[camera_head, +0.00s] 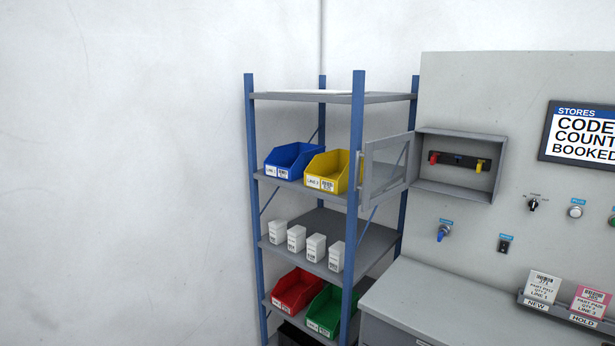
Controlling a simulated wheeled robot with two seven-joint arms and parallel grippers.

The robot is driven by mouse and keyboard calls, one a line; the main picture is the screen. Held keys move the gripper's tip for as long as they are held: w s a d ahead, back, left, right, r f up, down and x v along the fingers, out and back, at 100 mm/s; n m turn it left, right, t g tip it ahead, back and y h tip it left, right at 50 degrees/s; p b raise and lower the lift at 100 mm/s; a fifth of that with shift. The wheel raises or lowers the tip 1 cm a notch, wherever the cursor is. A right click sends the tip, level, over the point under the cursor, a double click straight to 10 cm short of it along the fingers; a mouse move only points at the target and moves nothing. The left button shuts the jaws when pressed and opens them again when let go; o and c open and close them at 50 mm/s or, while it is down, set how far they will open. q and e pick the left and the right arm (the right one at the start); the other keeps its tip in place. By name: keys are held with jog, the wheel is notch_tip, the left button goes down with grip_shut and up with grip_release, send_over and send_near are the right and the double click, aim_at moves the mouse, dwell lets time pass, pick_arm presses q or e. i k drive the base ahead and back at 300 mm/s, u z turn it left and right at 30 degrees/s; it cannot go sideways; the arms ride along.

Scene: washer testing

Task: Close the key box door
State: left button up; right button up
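The key box (442,193) is a grey, shallow box on the grey wall panel, right of the shelf rack. Its door (386,171), a grey frame with a see-through pane, stands open, swung out to the left from the box's left side. The door overlaps the rack's right side in the picture. Inside the box, a dark rail (458,160) carries a red key tag (434,158) and a yellow key tag (481,166). Neither of my grippers shows in the head view.
The blue-post rack (357,140) holds a blue bin (290,160), a yellow bin (326,172), white boxes, a red bin and a green bin. Below the key box are a blue knob (443,233), a switch (505,244) and a grey counter (440,300) with card holders. The counter's left part is clear.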

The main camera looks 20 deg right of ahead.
aim_at(368, 202)
jog(key=u, duration=0.35)
jog(key=i, duration=1.8)
jog(key=z, duration=2)
jog(key=i, duration=0.75)
jog(key=z, duration=0.75)
jog(key=k, duration=0.5)
jog(key=z, duration=2.55)
jog(key=k, duration=0.6)
jog(key=u, duration=2.15)
